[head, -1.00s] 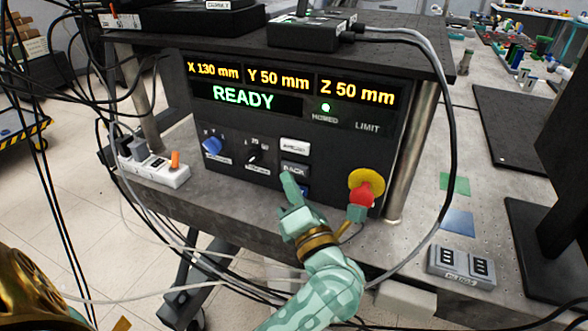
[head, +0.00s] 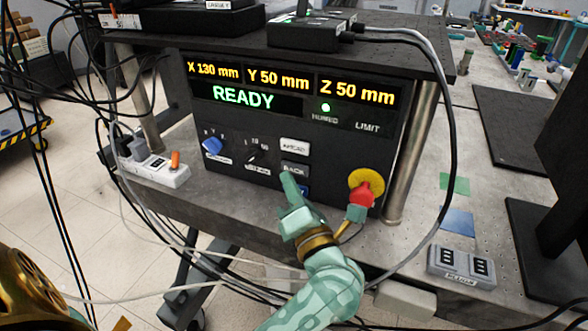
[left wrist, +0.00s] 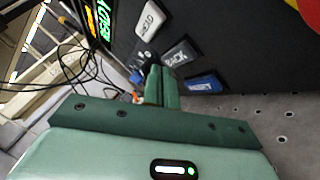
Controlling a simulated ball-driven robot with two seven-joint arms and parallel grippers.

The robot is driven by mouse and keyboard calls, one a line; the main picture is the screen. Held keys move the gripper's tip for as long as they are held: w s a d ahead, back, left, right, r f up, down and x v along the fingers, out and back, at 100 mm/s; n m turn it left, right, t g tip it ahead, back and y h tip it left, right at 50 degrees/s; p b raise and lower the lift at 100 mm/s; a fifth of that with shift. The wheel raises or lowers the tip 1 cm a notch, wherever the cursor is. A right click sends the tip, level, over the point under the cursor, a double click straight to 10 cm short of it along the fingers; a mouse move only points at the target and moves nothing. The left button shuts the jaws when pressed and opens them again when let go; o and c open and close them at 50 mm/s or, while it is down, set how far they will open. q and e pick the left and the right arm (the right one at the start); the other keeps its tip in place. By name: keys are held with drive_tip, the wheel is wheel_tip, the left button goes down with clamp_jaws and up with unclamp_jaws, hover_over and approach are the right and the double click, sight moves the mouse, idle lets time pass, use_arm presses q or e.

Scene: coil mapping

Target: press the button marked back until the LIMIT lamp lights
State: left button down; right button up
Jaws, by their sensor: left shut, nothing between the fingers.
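The black control panel (head: 300,130) carries a grey button marked BACK (head: 294,170), also seen in the left wrist view (left wrist: 179,54). My left gripper (head: 289,180) is shut and empty, its fingertips at the button's lower edge in the head view. In the left wrist view the fingertips (left wrist: 158,72) lie close beside the button; I cannot tell whether they touch. The LIMIT label (head: 367,127) shows no lit lamp. The HOMED lamp (head: 326,107) glows green. The display (head: 245,97) reads READY, X 130 mm, Y 50 mm, Z 50 mm. My right gripper is not in view.
A white button (head: 294,147) sits above BACK and a blue one (left wrist: 205,84) below. A red emergency knob with yellow collar (head: 365,188) is to the right. A blue knob (head: 212,146) and a black knob (head: 257,153) are to the left. Cables hang around the panel.

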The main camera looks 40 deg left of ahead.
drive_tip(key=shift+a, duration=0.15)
use_arm(q)
drive_tip(key=shift+w, duration=0.35)
drive_tip(key=shift+a, duration=0.1)
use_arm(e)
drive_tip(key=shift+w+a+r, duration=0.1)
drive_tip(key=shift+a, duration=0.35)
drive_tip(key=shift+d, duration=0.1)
use_arm(q)
drive_tip(key=shift+w, duration=0.1)
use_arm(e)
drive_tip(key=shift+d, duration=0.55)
